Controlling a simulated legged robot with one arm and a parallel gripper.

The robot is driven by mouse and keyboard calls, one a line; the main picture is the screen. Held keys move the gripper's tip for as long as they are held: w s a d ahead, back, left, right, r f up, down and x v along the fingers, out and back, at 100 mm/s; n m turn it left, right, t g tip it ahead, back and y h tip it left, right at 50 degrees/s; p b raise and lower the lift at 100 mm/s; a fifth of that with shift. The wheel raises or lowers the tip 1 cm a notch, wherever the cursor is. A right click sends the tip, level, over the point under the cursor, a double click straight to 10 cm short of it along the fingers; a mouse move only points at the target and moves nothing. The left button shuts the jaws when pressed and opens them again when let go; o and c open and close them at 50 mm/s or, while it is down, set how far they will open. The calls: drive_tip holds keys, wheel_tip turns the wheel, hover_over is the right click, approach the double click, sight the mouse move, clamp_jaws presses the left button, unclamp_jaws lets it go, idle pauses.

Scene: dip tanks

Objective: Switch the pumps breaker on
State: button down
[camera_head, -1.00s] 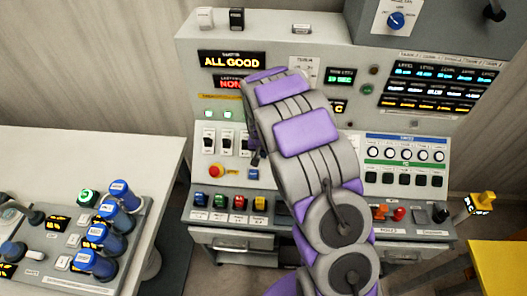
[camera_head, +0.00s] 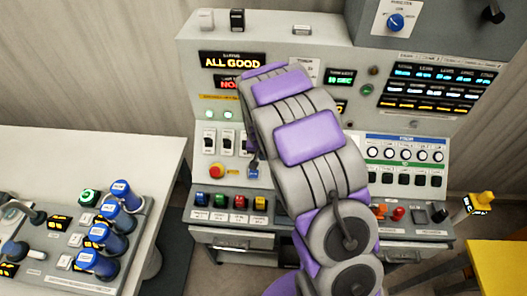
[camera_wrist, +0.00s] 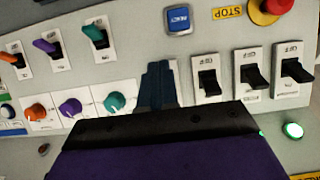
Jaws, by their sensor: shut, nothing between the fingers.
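A row of white-plated breakers with black levers sits on the console's left panel. Three show in the wrist view: the near one (camera_wrist: 208,82), the middle one (camera_wrist: 252,75) and the far right one (camera_wrist: 295,70). Part of another white plate shows behind my fingers. Their name labels are too small to read, so I cannot tell which is the pumps breaker. My gripper (camera_wrist: 158,88) is shut and empty, its dark fingertips over that partly hidden plate. I cannot tell whether they touch a lever. In the head view the breakers (camera_head: 209,142) show left of my gripper (camera_head: 254,163).
A red stop button (camera_head: 217,170) and a blue reset button (camera_wrist: 178,19) lie near the breakers. Coloured knobs (camera_wrist: 72,107) and coloured toggle switches (camera_wrist: 46,48) are left of my gripper in the wrist view. Green lamps (camera_wrist: 292,130) are lit beside the breakers.

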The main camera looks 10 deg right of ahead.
drive_tip(key=p+v, duration=0.1)
drive_tip(key=v, duration=0.4)
drive_tip(key=shift+s+a+r, duration=0.15)
drive_tip(key=shift+r, duration=0.2)
idle(0.3)
